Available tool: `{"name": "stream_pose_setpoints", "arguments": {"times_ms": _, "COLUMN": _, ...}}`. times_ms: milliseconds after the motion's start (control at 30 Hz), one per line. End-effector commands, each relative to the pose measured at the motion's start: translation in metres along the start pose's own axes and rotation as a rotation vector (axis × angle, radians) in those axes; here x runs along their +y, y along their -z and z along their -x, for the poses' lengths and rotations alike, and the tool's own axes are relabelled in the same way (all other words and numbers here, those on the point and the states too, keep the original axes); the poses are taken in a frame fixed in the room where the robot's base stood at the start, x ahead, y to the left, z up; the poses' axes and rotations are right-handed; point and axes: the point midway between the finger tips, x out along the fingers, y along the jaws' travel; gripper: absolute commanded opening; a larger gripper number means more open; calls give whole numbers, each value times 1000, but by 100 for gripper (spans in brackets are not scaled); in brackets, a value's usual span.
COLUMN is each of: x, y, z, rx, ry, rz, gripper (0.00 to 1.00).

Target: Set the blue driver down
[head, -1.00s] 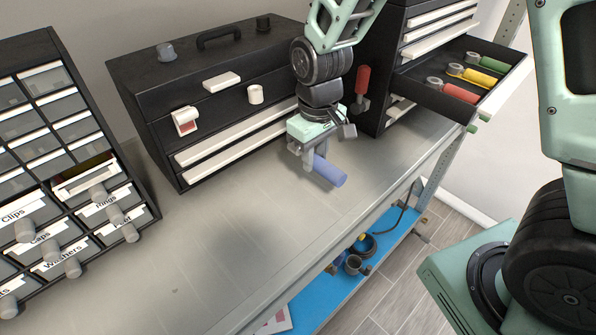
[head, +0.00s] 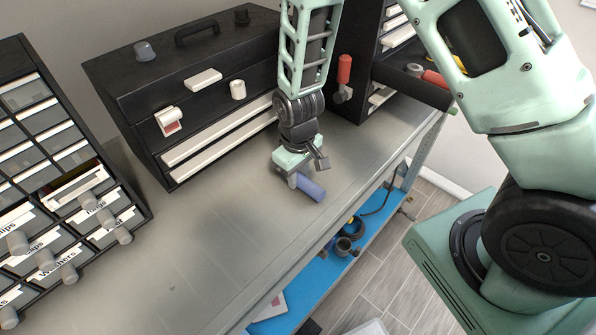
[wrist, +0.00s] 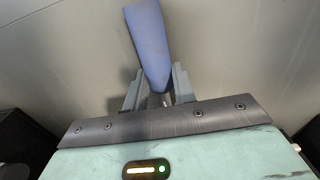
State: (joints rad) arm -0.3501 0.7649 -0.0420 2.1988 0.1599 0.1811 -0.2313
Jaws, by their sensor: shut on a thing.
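The blue driver (head: 309,188) shows its blue handle sticking out of my gripper (head: 294,180), low over the grey bench top (head: 235,225). In the wrist view the driver's handle (wrist: 148,45) points away from the palm, and my gripper (wrist: 156,92) has its two fingers shut on the driver near the handle's base. The driver's shaft is mostly hidden between the fingers. I cannot tell whether the driver touches the bench.
A black toolbox (head: 130,100) stands behind. A small-parts cabinet (head: 40,90) is at left. An open drawer (head: 425,92) at right holds other drivers, including a red one (head: 434,78). The bench in front is clear.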

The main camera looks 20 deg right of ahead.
Motion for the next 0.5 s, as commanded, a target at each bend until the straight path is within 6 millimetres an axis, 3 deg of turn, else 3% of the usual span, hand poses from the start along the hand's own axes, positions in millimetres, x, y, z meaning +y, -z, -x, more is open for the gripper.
{"name": "stream_pose_setpoints", "arguments": {"times_ms": 400, "x": 0, "y": 0, "z": -6, "rx": 0, "ry": 0, "rz": -1, "gripper": 1}}
{"name": "stream_pose_setpoints", "arguments": {"times_ms": 433, "x": 0, "y": 0, "z": -5, "rx": 0, "ry": 0, "rz": -1, "gripper": 32}}
{"name": "stream_pose_setpoints", "arguments": {"times_ms": 500, "x": 0, "y": 0, "z": -5, "rx": 0, "ry": 0, "rz": -1, "gripper": 48}}
